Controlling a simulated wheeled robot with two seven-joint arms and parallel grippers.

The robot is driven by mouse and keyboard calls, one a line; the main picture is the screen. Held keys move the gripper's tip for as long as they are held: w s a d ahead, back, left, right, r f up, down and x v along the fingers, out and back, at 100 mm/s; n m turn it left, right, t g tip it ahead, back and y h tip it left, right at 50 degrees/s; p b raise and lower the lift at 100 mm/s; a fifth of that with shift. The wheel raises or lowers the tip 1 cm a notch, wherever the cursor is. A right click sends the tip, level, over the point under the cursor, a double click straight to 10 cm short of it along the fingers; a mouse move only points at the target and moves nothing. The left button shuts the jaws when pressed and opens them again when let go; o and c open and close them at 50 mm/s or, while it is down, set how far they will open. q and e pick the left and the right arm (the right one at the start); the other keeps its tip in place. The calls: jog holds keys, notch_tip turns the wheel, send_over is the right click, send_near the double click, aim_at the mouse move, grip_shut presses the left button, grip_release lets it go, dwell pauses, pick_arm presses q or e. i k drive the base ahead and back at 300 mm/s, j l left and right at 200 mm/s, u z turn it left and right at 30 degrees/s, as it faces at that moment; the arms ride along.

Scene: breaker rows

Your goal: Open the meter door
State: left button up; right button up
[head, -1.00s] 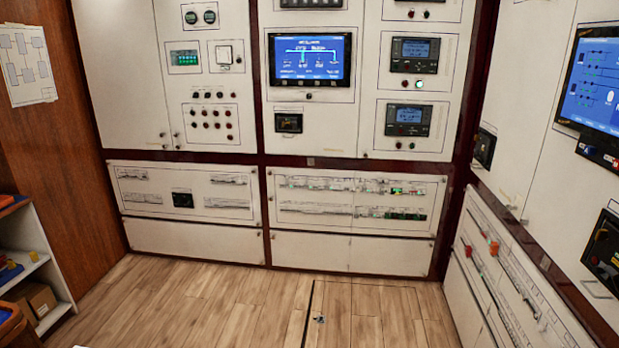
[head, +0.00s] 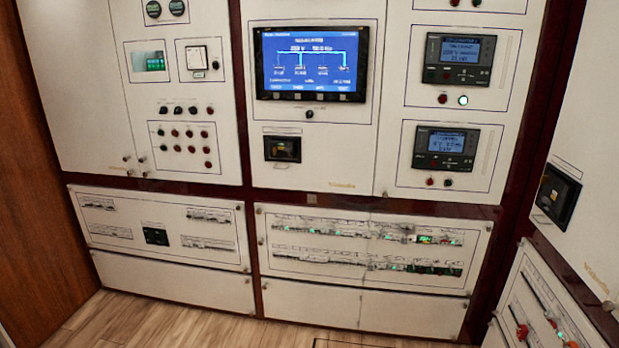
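White cabinet doors fill the wall ahead in the head view. The upper left door (head: 85,80) carries round gauges (head: 165,9), a small green display (head: 149,62), a square meter (head: 196,58) and rows of dark and red buttons (head: 183,144). It looks shut, with small round knobs (head: 127,158) near its lower edge. The middle upper door (head: 340,150) holds a large blue screen (head: 312,61) and a black latch box (head: 282,149). I cannot tell which door is called the meter door. Neither of my grippers is in view.
Below are breaker row panels, one at lower left (head: 112,222) and one in the middle (head: 345,225), above plain white panels. Another cabinet wall (head: 590,150) stands close on the right. A wooden wall (head: 40,200) is on the left. Free wooden floor (head: 160,322) shows at the bottom.

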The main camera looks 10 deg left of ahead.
aim_at(192, 36)
jog(key=i+u, duration=0.3)
jog(key=i, duration=0.25)
jog(key=i+u, duration=0.35)
jog(key=i, duration=0.2)
jog(key=i+l+u, duration=0.3)
jog(key=i, duration=0.2)
